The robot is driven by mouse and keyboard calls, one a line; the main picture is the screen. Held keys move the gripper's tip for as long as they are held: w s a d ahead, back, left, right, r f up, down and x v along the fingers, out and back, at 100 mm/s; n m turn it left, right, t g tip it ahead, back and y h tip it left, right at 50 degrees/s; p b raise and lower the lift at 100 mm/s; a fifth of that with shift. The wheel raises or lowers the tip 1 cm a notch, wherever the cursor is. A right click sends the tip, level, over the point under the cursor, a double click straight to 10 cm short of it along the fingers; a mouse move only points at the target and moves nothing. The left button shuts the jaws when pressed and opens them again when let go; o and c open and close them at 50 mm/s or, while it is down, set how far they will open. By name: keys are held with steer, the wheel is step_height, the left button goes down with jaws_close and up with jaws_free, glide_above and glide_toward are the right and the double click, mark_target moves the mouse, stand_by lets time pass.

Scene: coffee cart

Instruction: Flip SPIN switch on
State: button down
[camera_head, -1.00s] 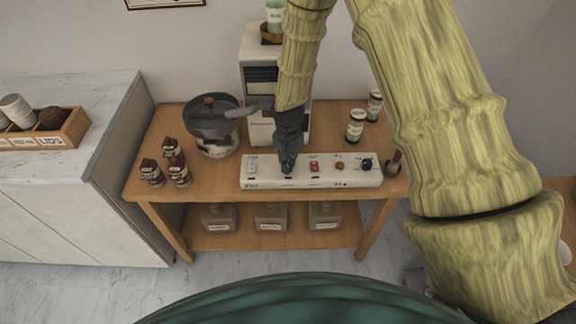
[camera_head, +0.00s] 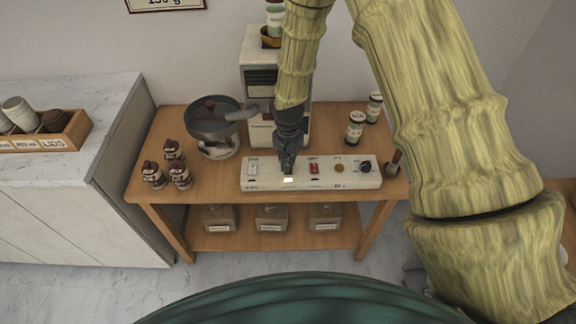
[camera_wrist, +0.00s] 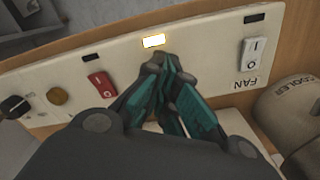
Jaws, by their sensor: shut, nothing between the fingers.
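The white control panel (camera_head: 215,184) lies along the front of the wooden cart; it also shows in the wrist view (camera_wrist: 203,45). My gripper (camera_head: 287,170) is shut and empty, its fingertips down at the panel between the white FAN switch (camera_wrist: 252,50) and a red switch (camera_wrist: 102,84). In the wrist view the fingertips (camera_wrist: 165,62) cover the spot below a lit indicator (camera_wrist: 153,41). The switch there is hidden behind the fingers, and no SPIN label is readable. The indicators above the FAN switch (camera_wrist: 254,18) and the red switch (camera_wrist: 90,57) are dark.
A brass button (camera_head: 339,167) and a black dial (camera_head: 365,167) sit on the panel's right. A pan-like bowl (camera_head: 212,120), brown bottles (camera_head: 179,175) and a tall white machine (camera_head: 258,50) stand around the panel. Jars (camera_head: 355,128) stand behind it.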

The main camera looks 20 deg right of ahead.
steer(key=shift+r+p, duration=1.5)
steer(key=shift+r, duration=0.9)
steer(key=shift+f, duration=0.1)
steer(key=s+d+f+n+b, duration=0.15)
steer(key=s+f+n, duration=0.25)
steer(key=s+f, duration=1)
steer(key=s+d+f+n+b, duration=0.1)
steer(key=s+f+n, duration=0.1)
steer(key=s, duration=0.9)
steer(key=s+d+f+n, duration=0.1)
steer(key=s+f+n, duration=0.1)
steer(key=s, duration=0.9)
steer(key=shift+s+f+n+b, duration=0.15)
steer(key=shift+f+n+b, duration=0.1)
steer(key=shift+n+b, duration=0.15)
